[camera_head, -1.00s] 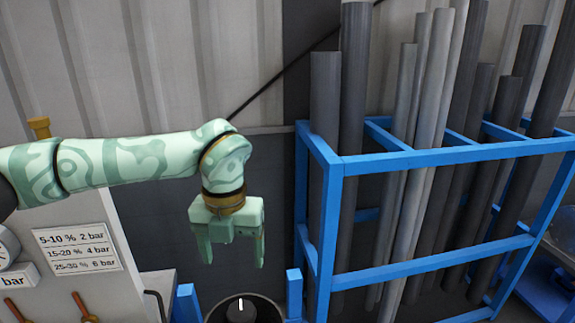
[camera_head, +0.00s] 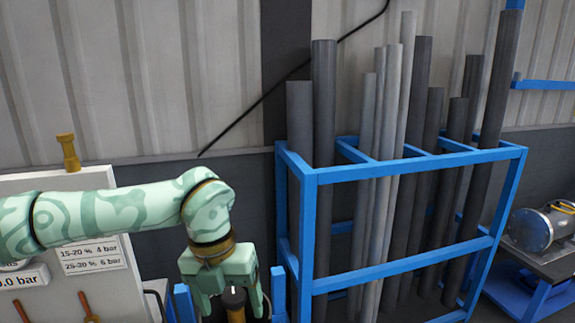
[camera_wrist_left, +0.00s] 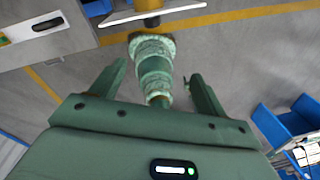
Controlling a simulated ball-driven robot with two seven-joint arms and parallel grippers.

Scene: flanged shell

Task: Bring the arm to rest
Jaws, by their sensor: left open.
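My left arm comes in from the left in the head view. Its left gripper (camera_head: 230,302) points down beside the blue rack, low in the picture. The jaws are open, with a clear gap between the two fingers. A small dark-topped, tan piece (camera_head: 235,303) shows between the fingers in the head view; I cannot tell whether it is behind them or what it is. In the left wrist view the open left gripper (camera_wrist_left: 158,68) has nothing held between its fingers, and a green patterned body part of mine stands beyond. My right gripper is not in view.
A blue rack (camera_head: 400,272) with several grey pipes stands right of the gripper. A grey flanged shell (camera_head: 533,231) lies on a stand at the far right. A pale panel with signs (camera_head: 92,256) is at left. The wrist view shows grey floor (camera_wrist_left: 235,62) with yellow lines.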

